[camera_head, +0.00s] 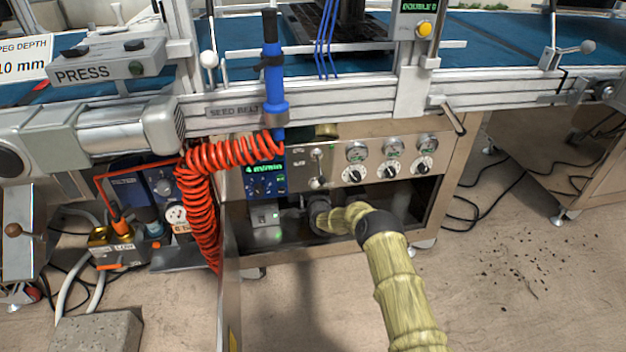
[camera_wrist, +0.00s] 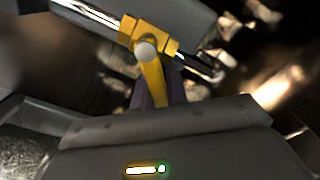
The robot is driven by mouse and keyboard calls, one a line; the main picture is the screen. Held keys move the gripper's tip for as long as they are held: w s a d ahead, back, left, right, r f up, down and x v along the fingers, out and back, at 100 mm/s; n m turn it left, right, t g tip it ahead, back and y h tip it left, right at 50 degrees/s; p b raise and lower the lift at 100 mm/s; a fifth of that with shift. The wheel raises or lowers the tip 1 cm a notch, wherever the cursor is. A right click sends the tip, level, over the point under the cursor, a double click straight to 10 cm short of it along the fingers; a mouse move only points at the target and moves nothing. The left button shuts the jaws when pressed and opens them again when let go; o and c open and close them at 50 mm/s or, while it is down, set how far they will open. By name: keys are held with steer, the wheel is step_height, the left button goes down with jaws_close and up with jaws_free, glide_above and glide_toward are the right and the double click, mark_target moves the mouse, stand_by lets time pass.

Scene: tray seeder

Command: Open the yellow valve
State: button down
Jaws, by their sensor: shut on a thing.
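The yellow valve (camera_wrist: 149,60) shows in the wrist view with its hub and round pale bolt head at the upper middle, on a grey body with bright metal pipe. Its yellow handle runs down from the hub. My gripper (camera_wrist: 158,90) is shut on this handle, with purple-tinted pads on both sides of it. The lower end of the handle is hidden behind the gripper housing. In the head view, my sleeved arm reaches into the dark opening under the control panel, and the valve and fingertips are hidden there.
The control panel (camera_head: 340,165) with knobs and gauges is just above the opening. A coiled orange hose (camera_head: 205,200) hangs to the left. The cabinet's steel frame (camera_head: 455,180) bounds the opening on the right. The floor (camera_head: 530,270) at the right is mostly clear, with scattered dirt and cables.

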steer(key=a+n, duration=0.1)
steer(key=n, duration=0.2)
steer(key=a+r+n+p, duration=0.1)
steer(key=n, duration=0.2)
steer(key=s+a+n, duration=0.1)
steer(key=n, duration=0.3)
steer(key=shift+a+r+p, duration=0.15)
steer(key=shift+r+p, duration=0.15)
steer(key=c, duration=1.4)
jaws_free()
